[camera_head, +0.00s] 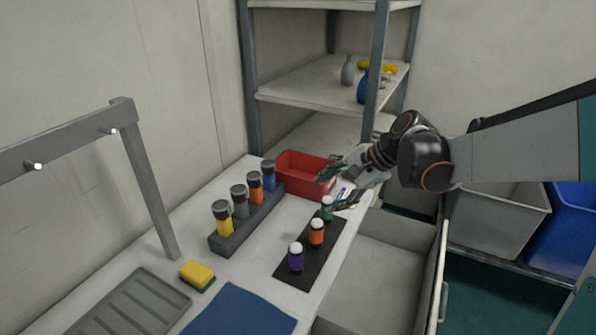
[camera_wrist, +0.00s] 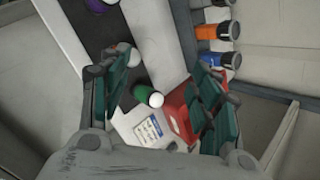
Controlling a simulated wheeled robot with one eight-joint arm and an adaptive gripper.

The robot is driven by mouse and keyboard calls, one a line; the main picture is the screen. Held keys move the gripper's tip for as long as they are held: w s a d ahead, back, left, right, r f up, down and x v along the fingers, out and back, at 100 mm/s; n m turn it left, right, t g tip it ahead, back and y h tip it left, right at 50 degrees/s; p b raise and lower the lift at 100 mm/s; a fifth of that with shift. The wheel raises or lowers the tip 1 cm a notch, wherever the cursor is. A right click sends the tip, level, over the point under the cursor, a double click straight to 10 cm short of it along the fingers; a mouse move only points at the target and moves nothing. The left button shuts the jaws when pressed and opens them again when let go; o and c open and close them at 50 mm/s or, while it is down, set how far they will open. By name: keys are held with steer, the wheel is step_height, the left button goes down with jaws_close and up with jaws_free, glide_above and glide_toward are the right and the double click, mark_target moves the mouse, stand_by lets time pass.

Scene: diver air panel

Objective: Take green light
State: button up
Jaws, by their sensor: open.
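The green light (camera_head: 327,208) is a small green cylinder with a white top. It stands at the far end of a dark mat (camera_head: 288,270) on the white bench. In the wrist view the green light (camera_wrist: 148,95) lies between my fingers, a little ahead of them, and nothing touches it that I can see. My gripper (camera_head: 342,186) is open and empty, just above and behind the green light. It also shows in the wrist view (camera_wrist: 160,100), with its green finger pads spread wide.
An orange light (camera_head: 316,232) and a purple light (camera_head: 296,257) stand on the same mat. A dark rack (camera_head: 232,240) holds several torches to the left. A red bin (camera_head: 290,170) is close behind my gripper. A labelled white card (camera_wrist: 150,130) lies near the bin.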

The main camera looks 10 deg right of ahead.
steer(key=w+d+f+m+y, duration=0.3)
steer(key=w+d+f+m, duration=0.2)
steer(key=w+d+f, duration=0.15)
steer(key=m+y+p, duration=0.1)
steer(key=m+y, duration=0.2)
steer(key=m, duration=0.1)
glide_toward(327, 219)
steer(key=d+r, duration=0.2)
steer(key=d, duration=0.2)
steer(key=shift+t, duration=0.4)
steer(key=x, duration=0.3)
steer(key=b+x, duration=0.1)
steer(key=x, duration=0.4)
steer(key=shift+w+a+b, duration=0.25)
steer(key=shift+w+b, duration=0.1)
steer(key=shift+w, duration=0.1)
steer(key=x, duration=0.1)
steer(key=b+x, duration=0.1)
steer(key=x, duration=0.1)
steer(key=b+x, duration=0.1)
steer(key=x, duration=0.1)
steer(key=shift+s+a, duration=0.25)
steer(key=shift+r, duration=0.1)
steer(key=c, duration=1.3)
steer(key=shift+o, duration=0.2)
